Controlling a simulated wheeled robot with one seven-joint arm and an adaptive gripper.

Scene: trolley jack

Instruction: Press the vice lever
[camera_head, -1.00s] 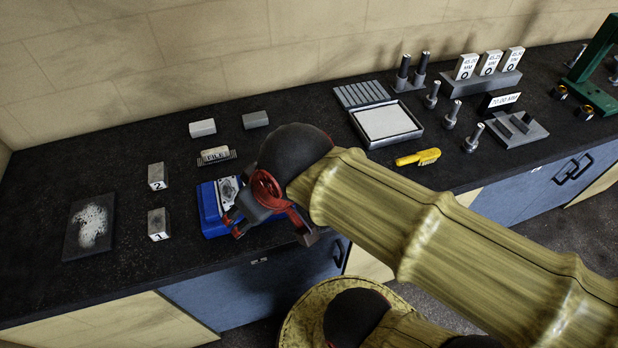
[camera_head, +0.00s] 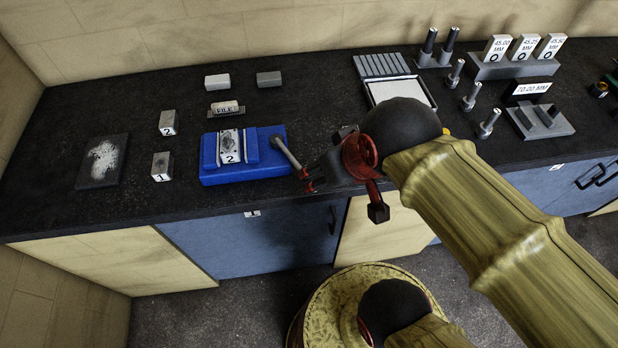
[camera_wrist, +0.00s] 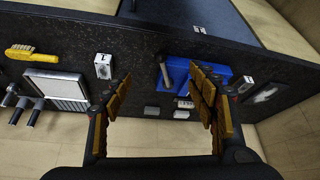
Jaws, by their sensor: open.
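The blue vice (camera_head: 245,172) sits near the front edge of the black worktop, with a block marked 2 (camera_head: 229,147) in it. Its grey lever (camera_head: 286,152) slants from the vice's right side toward the front right. My gripper (camera_head: 308,182) is open, to the right of the vice, with its fingers close to the lever's lower end; contact cannot be told. In the wrist view, the vice (camera_wrist: 212,70) is partly hidden by one finger, and the lever (camera_wrist: 165,76) shows between the spread fingers (camera_wrist: 160,98).
Small blocks (camera_head: 168,122) and a dark plate (camera_head: 103,160) lie left of the vice. A file-labelled block (camera_head: 225,108) stands behind it. To the right are a tray (camera_head: 378,92) and several metal pins (camera_head: 470,95). A yellow brush (camera_wrist: 32,53) shows in the wrist view.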

